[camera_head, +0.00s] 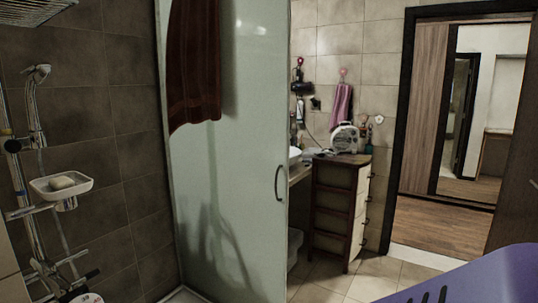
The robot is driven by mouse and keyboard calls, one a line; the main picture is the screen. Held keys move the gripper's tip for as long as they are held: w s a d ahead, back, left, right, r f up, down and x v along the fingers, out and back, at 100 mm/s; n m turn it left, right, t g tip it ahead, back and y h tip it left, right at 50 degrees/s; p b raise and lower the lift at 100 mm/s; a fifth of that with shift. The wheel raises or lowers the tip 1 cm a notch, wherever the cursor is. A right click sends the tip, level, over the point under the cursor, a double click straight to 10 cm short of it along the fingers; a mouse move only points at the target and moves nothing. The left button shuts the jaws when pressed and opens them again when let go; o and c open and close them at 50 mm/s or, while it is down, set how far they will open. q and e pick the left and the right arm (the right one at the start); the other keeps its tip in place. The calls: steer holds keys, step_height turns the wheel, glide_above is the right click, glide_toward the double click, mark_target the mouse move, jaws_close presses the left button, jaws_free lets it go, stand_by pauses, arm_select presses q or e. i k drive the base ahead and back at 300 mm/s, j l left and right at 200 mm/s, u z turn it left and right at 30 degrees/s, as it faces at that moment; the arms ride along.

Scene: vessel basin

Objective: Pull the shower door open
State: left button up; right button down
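The shower door (245,120) is a tall, pale green, frosted glass panel in the middle of the head view. A dark curved handle (279,183) sits near its right edge, at about mid-height. A dark red towel (195,70) hangs at the upper left of the panel and covers part of it. A dim, branching shadow or reflection shows low on the glass. I cannot tell from this view whether the door is fully shut. Neither of my grippers shows clearly in the view, and nothing is seen touching the handle.
Shower fittings with a hand shower (36,95) and a soap dish (62,186) are at the left. A wooden drawer cabinet (335,210) stands right of the door. A purple slotted object (490,275) fills the lower right corner. Tiled floor (370,285) shows between them.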

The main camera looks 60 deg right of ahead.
mark_target(249, 148)
steer(key=z, duration=1.6)
steer(key=i+j+z, duration=0.15)
steer(key=i+z, duration=0.25)
steer(key=i, duration=0.1)
